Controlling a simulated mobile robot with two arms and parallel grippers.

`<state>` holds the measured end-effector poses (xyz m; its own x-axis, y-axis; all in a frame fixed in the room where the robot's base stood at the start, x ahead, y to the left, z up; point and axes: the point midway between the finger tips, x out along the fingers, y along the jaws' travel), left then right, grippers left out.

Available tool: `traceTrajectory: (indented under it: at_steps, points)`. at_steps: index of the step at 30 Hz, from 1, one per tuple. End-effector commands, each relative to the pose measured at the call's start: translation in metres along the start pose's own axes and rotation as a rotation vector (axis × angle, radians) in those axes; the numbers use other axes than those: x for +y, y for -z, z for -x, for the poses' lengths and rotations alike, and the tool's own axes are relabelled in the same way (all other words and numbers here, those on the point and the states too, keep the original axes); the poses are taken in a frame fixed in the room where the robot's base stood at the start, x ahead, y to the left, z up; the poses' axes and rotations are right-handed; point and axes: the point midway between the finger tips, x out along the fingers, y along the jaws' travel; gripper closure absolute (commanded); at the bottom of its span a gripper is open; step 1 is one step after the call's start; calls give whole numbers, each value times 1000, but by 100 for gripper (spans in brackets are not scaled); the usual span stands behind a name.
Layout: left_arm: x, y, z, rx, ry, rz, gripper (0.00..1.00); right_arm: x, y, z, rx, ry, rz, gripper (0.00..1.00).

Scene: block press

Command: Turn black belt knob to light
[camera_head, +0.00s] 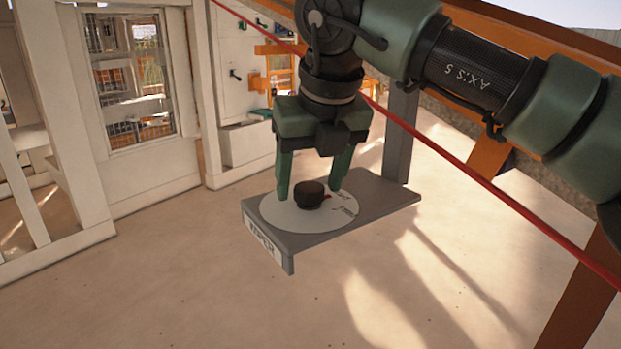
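The black knob (309,194) sits on a round pale dial plate (285,217) with small dark lettering on its right side. A small red mark shows at the knob's right edge. The dial lies on a grey shelf (385,200) with a labelled front edge. My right gripper (311,192) points down over the dial, its green fingers apart on either side of the knob. A gap shows between the left finger and the knob; whether the right finger touches it I cannot tell. My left gripper is not in view.
A red cable or bar (460,174) runs diagonally across the view, passing behind my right arm. Orange beams (580,300) stand at the right. White framed walls with a window (130,75) stand at the left. The sandy floor in front of the shelf is clear.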

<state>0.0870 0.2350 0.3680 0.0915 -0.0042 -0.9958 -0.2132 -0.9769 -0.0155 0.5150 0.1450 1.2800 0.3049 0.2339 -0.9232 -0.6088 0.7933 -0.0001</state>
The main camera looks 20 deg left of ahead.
Motion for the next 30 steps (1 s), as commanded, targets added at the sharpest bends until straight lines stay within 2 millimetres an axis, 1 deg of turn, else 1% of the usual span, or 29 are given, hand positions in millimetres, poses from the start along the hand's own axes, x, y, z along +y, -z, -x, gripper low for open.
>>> traceTrajectory:
  at_steps: [4, 7, 15, 19, 23, 30]
  points:
    - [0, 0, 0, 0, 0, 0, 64, 0, 0, 1, 1, 0, 0, 38]
    - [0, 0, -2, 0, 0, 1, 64, 0, 0, 10, -1, 0, 0, 38]
    - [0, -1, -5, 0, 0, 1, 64, 0, 0, 56, -2, 1, 0, 38]
    - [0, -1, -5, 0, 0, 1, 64, 0, 0, 71, -1, 0, 0, 38]
    - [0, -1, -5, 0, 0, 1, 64, 0, 0, 77, 0, 0, 0, 38]
    - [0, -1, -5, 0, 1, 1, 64, 0, 0, 78, 1, 0, 0, 38]
